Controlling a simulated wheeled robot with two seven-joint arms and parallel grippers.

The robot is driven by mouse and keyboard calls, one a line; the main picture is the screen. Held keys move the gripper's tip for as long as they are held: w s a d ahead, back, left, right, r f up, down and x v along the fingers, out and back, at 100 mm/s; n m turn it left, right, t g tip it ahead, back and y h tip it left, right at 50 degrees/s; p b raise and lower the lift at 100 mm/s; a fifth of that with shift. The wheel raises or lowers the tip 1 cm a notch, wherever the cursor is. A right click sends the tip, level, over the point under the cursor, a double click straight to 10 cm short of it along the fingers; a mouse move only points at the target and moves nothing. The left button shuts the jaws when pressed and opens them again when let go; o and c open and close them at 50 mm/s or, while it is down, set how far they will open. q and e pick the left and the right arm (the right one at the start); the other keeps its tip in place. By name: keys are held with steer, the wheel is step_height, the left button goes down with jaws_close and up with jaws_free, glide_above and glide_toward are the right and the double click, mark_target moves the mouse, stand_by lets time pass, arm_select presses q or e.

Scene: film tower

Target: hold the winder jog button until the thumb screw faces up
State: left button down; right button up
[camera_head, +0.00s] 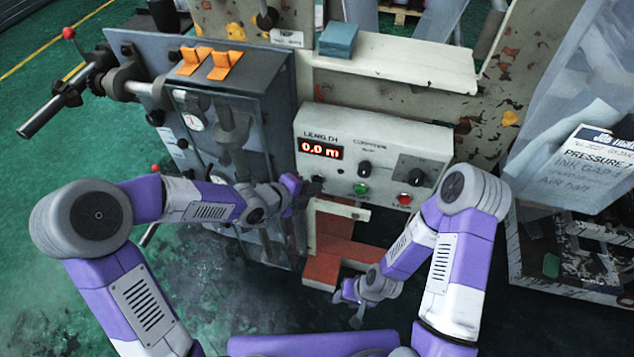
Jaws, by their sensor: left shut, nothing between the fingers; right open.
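The length counter panel (437,172) is a pale box with a red display (321,149) reading 0.0 m. It has a green button (361,188), a red button (404,198) and dark knobs. I cannot tell which control is the jog button; none has a readable jog label. My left gripper (314,186) is shut and empty at the panel's lower left corner, and it hides part of that corner. I cannot tell whether it touches anything. My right gripper (347,303) is open and empty, low in front of the machine. I cannot make out the thumb screw.
A metal shaft (42,114) and a red-knobbed lever (69,33) stick out at the upper left. A grey cabinet (262,85) with orange clips (226,64) stands behind my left arm. A blue block (338,39) lies on a white ledge (420,62). Reddish blocks (322,270) sit below the panel.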

arm_select(q)
steer(key=shift+s+a+f, duration=0.15)
steer(key=shift+s+a, duration=0.1)
steer(key=s, duration=0.1)
steer(key=s+a+b, duration=0.1)
steer(key=s, duration=0.2)
steer(key=shift+s+a, duration=0.3)
steer(key=shift+s, duration=0.05)
stand_by(0.4)
steer(key=s+a+f+n+g+y, duration=0.2)
steer(key=s+f+n, duration=0.6)
steer(key=f+n, duration=0.5)
steer(key=s+a+f+n+g+y, duration=0.3)
steer(key=s+a+f+n, duration=0.3)
steer(key=f+n, duration=0.8)
steer(key=s+n+g, duration=0.1)
steer(key=s+n, duration=0.1)
steer(key=n, duration=0.1)
steer(key=shift+a+g, duration=0.35)
steer(key=shift+g, duration=0.05)
